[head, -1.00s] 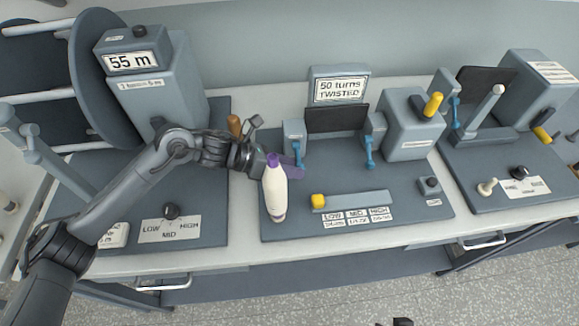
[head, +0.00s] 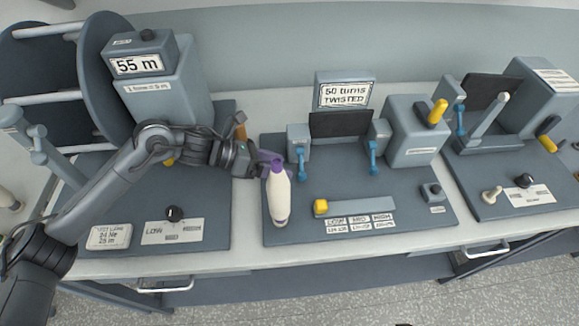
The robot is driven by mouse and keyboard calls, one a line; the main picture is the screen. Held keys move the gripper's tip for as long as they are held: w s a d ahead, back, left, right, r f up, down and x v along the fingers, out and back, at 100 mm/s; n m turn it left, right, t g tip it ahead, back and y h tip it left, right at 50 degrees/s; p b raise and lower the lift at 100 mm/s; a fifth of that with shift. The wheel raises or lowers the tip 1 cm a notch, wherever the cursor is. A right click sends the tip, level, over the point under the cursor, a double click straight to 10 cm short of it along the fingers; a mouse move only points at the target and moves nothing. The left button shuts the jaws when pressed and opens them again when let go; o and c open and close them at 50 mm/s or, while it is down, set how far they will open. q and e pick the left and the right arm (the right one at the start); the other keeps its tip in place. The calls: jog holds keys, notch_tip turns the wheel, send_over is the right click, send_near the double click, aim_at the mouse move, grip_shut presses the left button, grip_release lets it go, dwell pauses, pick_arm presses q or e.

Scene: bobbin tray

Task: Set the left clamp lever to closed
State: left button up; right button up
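The left clamp lever (head: 300,163) is a blue handle on the small grey left clamp block (head: 298,134). It points down toward the board, much like the blue right clamp lever (head: 373,157). My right gripper is not in view.
A black panel (head: 340,123) stands between the clamps, under a "50 turns TWISTED" display (head: 344,95). A yellow-ended slider bar (head: 352,205) lies in front.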

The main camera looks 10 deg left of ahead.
pick_arm(q)
jog(key=v, duration=0.6)
dwell(0.3)
